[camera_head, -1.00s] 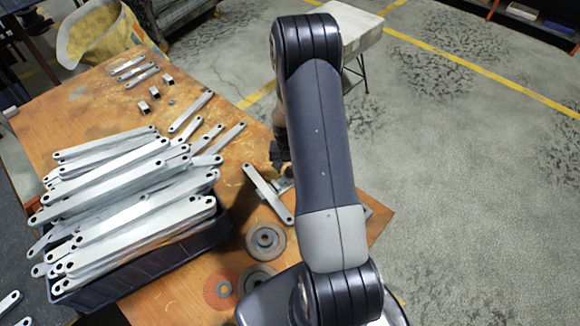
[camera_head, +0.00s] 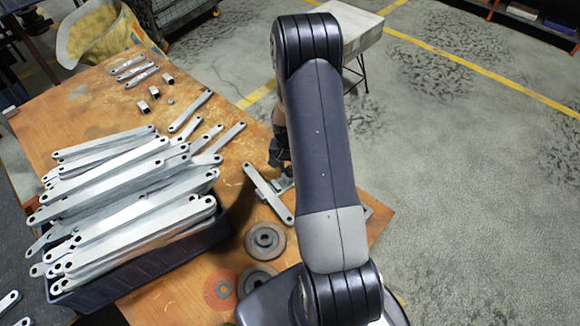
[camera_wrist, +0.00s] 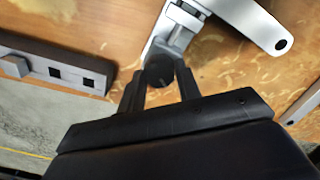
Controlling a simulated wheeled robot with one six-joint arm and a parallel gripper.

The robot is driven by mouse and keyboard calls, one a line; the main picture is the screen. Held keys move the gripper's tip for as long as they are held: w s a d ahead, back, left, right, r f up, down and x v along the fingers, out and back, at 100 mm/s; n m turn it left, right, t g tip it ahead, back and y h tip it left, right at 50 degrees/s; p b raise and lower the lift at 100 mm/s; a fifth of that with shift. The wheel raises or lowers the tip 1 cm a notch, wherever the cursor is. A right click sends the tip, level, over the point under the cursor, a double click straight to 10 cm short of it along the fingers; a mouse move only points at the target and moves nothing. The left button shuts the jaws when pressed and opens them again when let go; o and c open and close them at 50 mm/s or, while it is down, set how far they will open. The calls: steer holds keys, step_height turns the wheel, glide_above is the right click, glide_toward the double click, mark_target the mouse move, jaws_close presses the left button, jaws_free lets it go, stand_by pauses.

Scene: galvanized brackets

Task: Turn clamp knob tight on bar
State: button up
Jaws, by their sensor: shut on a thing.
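In the wrist view my gripper (camera_wrist: 160,88) has its two dark fingers closed around a dark round clamp knob (camera_wrist: 160,70). The knob sits at the end of a silvery clamp (camera_wrist: 174,32). The clamp is at a flat galvanized bar (camera_wrist: 245,22), which has a hole at its end. In the head view the bar (camera_head: 268,192) lies on the wooden table (camera_head: 240,150), with part of the clamp (camera_head: 284,184) beside it. My gripper (camera_head: 279,160) is partly hidden by my arm there, and the knob is hidden.
A dark crate (camera_head: 150,268) heaped with galvanized brackets (camera_head: 125,195) stands to the left. Grinding discs (camera_head: 265,240) lie in front of the bar. Bare tabletop shows behind.

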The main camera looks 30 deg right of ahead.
steer(key=m+b, duration=0.1)
steer(key=m, duration=0.4)
steer(key=m+b, duration=0.1)
steer(key=m, duration=0.4)
steer(key=shift+m, duration=0.4)
stand_by(0.4)
steer(key=o, duration=1)
steer(key=shift+c, duration=0.2)
step_height(320, 180, up, 11)
steer(key=p, duration=0.2)
steer(key=shift+w, duration=0.25)
steer(key=shift+d+f, duration=0.1)
